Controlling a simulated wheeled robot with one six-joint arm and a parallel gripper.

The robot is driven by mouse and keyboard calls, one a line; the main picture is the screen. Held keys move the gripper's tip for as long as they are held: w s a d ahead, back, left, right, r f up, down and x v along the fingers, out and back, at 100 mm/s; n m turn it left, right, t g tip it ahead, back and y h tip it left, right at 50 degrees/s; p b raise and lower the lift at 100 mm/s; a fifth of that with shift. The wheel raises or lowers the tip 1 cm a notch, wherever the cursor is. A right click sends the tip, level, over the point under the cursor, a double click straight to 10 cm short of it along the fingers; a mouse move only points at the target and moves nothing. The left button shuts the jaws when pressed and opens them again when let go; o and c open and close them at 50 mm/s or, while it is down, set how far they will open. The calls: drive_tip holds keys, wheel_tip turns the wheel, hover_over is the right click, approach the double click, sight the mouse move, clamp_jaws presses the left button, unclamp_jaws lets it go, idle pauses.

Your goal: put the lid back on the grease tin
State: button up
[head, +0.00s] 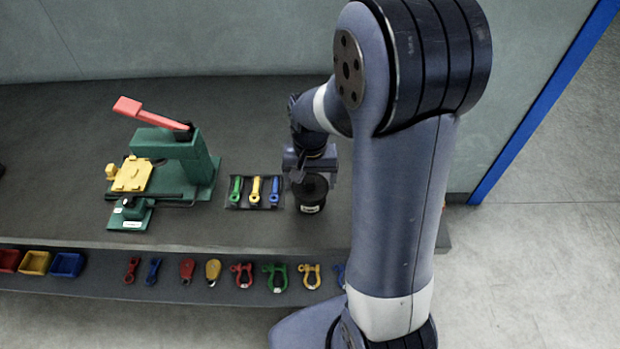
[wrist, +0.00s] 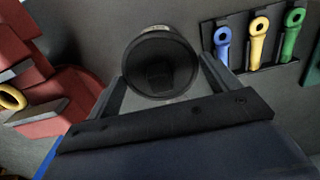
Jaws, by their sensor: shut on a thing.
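The grease tin (head: 311,203) is a dark, short cylinder with a white label, upright on the dark bench just right of the tool rack. My gripper (head: 309,174) is directly above it, pointing down. The dark round lid (head: 311,184) is at the top of the tin, under my gripper. In the wrist view the lid (wrist: 160,80) is a dark disc between the two fingers (wrist: 163,72), which are shut on it. A sliver of the pale label shows at its far edge. I cannot tell whether the lid is seated or slightly above the tin.
A rack (head: 255,205) with green, yellow and blue tools lies close left of the tin. A green press (head: 172,160) with a red handle stands further left. Shackles (head: 276,278) and small bins (head: 66,265) line the lower front ledge. Bench between press and back wall is clear.

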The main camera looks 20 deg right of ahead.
idle(0.3)
drive_tip(key=o, duration=0.9)
drive_tip(key=shift+c, duration=0.2)
drive_tip(key=shift+r+p, duration=2.75)
drive_tip(key=shift+r, duration=0.75)
drive_tip(key=shift+c, duration=0.2)
clamp_jaws()
